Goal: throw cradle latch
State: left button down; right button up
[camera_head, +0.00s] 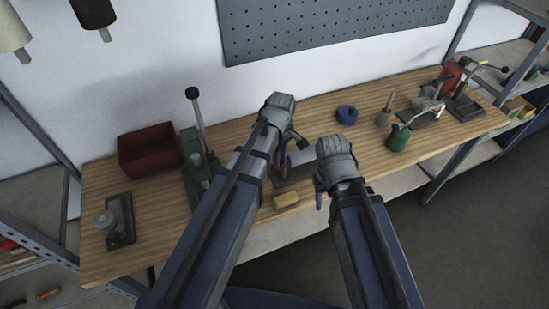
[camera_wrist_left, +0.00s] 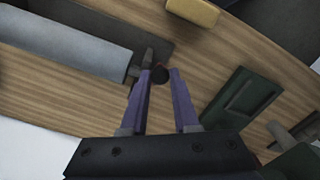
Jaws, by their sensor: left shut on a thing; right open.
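The cradle (camera_head: 298,160) is a grey fixture near the bench's front edge, mostly hidden behind my arms. In the left wrist view a long grey cylindrical part (camera_wrist_left: 70,45) lies on a dark base, with a short dark arm at its end. My left gripper (camera_head: 282,160) reaches down beside it. In the left wrist view its purple fingers (camera_wrist_left: 159,80) are closed on a round dark knob (camera_wrist_left: 159,74), which looks like the latch handle's end. My right gripper (camera_head: 319,197) is open near the bench's front edge, right of the cradle, its fingers partly hidden.
A yellow block (camera_head: 286,200) lies close in front of the cradle. A green lever press (camera_head: 197,168) and red bin (camera_head: 150,150) stand left. A blue round container (camera_head: 347,115) and green can (camera_head: 397,139) stand right. The bench (camera_head: 240,124) has bare wood behind my arms.

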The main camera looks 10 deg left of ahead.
pick_arm(q)
jog(key=shift+w+d+n, duration=0.25)
jog(key=shift+d+n, duration=0.2)
jog(key=shift+n, duration=0.4)
jog(key=shift+w+d+n, duration=0.2)
jog(key=shift+d+n, duration=0.25)
jog(key=shift+n, duration=0.4)
jog(key=c, duration=0.7)
grip_release()
jog(key=shift+o, duration=0.2)
jog(key=shift+r, duration=0.15)
notch_tip(320, 180, up, 8)
jog(key=p, duration=0.8)
jog(key=shift+f, duration=0.2)
jog(key=shift+f, duration=0.1)
